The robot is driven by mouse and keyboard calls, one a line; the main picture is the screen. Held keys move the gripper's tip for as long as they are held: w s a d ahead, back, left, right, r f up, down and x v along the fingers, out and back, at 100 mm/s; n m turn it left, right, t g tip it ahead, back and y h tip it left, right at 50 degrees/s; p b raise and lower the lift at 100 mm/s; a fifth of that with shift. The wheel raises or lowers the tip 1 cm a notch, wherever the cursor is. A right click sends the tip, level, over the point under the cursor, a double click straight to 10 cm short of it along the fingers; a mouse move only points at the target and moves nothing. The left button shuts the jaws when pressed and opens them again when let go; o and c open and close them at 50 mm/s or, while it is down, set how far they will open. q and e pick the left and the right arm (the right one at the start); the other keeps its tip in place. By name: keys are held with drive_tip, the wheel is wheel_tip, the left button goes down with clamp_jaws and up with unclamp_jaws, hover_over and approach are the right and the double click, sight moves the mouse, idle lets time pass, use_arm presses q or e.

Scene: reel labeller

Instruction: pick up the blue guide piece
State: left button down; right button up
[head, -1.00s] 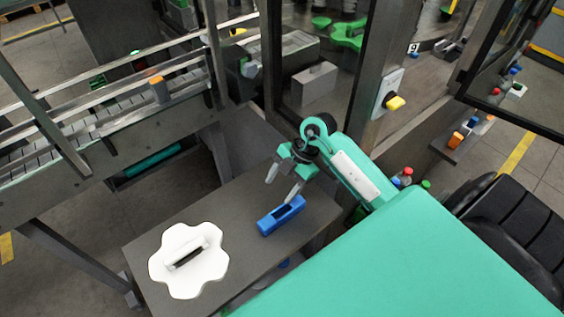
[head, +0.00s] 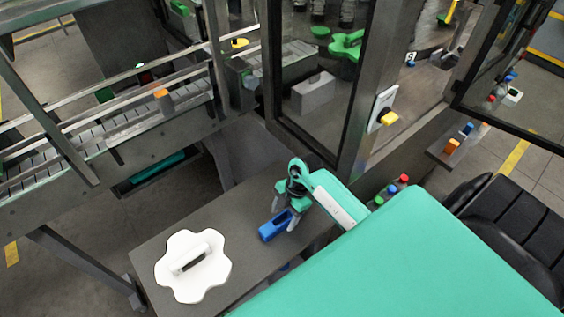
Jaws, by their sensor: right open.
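The blue guide piece (head: 271,229) is a small block with a slot in its top. It lies on the grey table in the head view, near the table's right part. My right gripper (head: 284,222) is down at the piece, with its open fingers around or beside its right end. I cannot tell whether the fingers touch it. The gripper and fingers hide part of the piece's right end. My left gripper is not in view.
A white knob-shaped part (head: 208,277) with a slotted handle lies on the grey table (head: 160,243) left of the piece. A conveyor (head: 120,130) runs at the left. A machine door post (head: 365,100) stands behind the arm. Small bottles (head: 391,190) stand right of it.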

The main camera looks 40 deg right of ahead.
drive_tip(key=shift+x, duration=1)
drive_tip(key=shift+r, duration=0.1)
drive_tip(key=c, duration=1.2)
drive_tip(key=shift+r, duration=0.1)
drive_tip(key=shift+w+r, duration=0.1)
drive_tip(key=shift+r, duration=0.45)
wheel_tip(320, 180, up, 18)
drive_tip(key=b, duration=0.4)
drive_tip(key=shift+w+a+r+m+t+h+b, duration=0.1)
drive_tip(key=shift+w+a+r+m+t+b, duration=0.4)
drive_tip(key=shift+w+a+m, duration=0.7)
drive_tip(key=shift+w+a+r+m+t+h+b, duration=0.15)
drive_tip(key=shift+w+a+m+t+b, duration=0.55)
drive_tip(key=shift+m, duration=0.75)
drive_tip(key=shift+w+a+r+m+t+h+b, duration=0.1)
drive_tip(key=shift+w+a+r+m+t+b, duration=0.45)
drive_tip(key=shift+w+a+m, duration=0.6)
